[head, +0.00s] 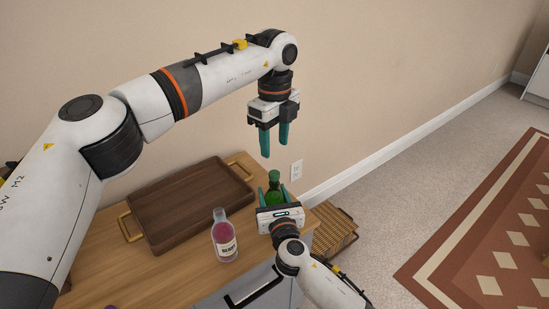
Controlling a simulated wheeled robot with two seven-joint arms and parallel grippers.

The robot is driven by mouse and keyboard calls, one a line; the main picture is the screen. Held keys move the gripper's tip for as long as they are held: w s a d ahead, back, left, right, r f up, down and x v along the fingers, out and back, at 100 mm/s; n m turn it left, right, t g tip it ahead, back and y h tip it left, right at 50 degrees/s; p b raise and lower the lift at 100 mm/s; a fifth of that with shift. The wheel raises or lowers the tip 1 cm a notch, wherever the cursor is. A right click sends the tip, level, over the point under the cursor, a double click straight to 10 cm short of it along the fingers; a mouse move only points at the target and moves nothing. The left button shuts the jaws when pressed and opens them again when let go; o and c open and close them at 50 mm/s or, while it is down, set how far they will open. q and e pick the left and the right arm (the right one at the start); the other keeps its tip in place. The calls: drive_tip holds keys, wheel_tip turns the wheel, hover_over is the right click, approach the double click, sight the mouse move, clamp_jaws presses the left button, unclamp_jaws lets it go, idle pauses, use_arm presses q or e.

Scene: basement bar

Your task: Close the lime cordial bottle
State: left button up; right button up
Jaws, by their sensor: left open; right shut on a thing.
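A green bottle (273,182), likely the lime cordial, stands upright near the table's right end. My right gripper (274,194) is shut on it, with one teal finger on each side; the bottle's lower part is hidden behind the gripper. My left gripper (275,151) points straight down above the bottle, its fingers apart. I see nothing between them. The bottle's neck is just below the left fingertips in the picture. I cannot make out a separate cap, nor tell whether the mouth is covered.
A pink bottle with a white label (228,250) stands to the left on the wooden table (180,268). A brown tray with brass handles (147,228) lies behind it. A slatted wooden crate (337,236) is beyond the table's right end. The wall is close behind.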

use_arm(q)
wheel_tip(320, 180, up, 4)
idle(0.4)
use_arm(e)
drive_tip(key=o, duration=1.5)
drive_tip(key=shift+c, duration=0.2)
drive_tip(key=shift+s, duration=0.1)
use_arm(q)
drive_tip(key=shift+r+p, duration=0.95)
drive_tip(key=shift+p, duration=0.05)
use_arm(e)
drive_tip(key=v, duration=1.1)
drive_tip(key=shift+s, duration=0.35)
drive_tip(key=shift+d, duration=0.15)
